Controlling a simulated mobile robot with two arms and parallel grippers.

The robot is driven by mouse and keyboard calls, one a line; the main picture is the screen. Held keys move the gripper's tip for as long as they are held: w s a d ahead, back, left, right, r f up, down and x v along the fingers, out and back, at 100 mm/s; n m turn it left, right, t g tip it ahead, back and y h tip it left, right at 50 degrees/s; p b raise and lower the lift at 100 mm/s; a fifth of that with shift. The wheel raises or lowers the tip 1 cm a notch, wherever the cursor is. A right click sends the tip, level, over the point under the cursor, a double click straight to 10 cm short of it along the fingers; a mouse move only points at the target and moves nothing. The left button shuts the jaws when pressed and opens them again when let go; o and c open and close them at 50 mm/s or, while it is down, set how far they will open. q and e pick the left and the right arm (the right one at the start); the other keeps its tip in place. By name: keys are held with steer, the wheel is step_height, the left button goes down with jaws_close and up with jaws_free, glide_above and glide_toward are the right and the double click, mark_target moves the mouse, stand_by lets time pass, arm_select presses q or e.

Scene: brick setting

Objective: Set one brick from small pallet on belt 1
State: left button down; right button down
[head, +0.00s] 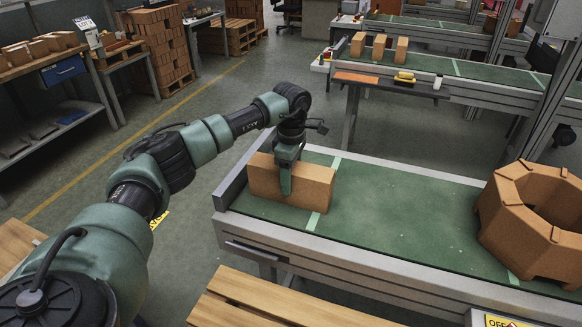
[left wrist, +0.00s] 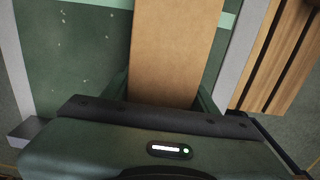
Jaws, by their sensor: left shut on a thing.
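An orange-brown brick (head: 308,186) stands on its long side at the left end of the green belt (head: 400,212) in the head view. It lies across a pale green stripe, and its lower edge appears to be at the belt surface. My left gripper (head: 286,180) comes down over the brick from above and is shut on it. In the left wrist view the brick (left wrist: 172,55) runs up from between the fingers, whose tips are mostly hidden. My right gripper does not show. A slatted wooden pallet (head: 260,300) is at the bottom; no brick shows on its visible part.
A large hollow octagonal brick-coloured stack (head: 535,220) stands on the belt to the right. Another belt (head: 470,68) with several bricks is farther back. The belt between the held brick and the stack is clear. A shelf bench (head: 45,75) stands at far left.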

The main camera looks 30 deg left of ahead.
arm_select(q)
steer(key=shift+r, duration=0.2)
steer(key=c, duration=0.9)
jaws_free()
steer(key=shift+f, duration=0.25)
steer(key=o, duration=0.5)
steer(key=shift+c, duration=0.2)
steer(key=shift+s+d+r, duration=0.1)
steer(key=shift+r, duration=0.1)
steer(key=shift+r, duration=0.25)
step_height(320, 180, up, 12)
steer(key=shift+f+b, duration=0.25)
steer(key=shift+b, duration=0.8)
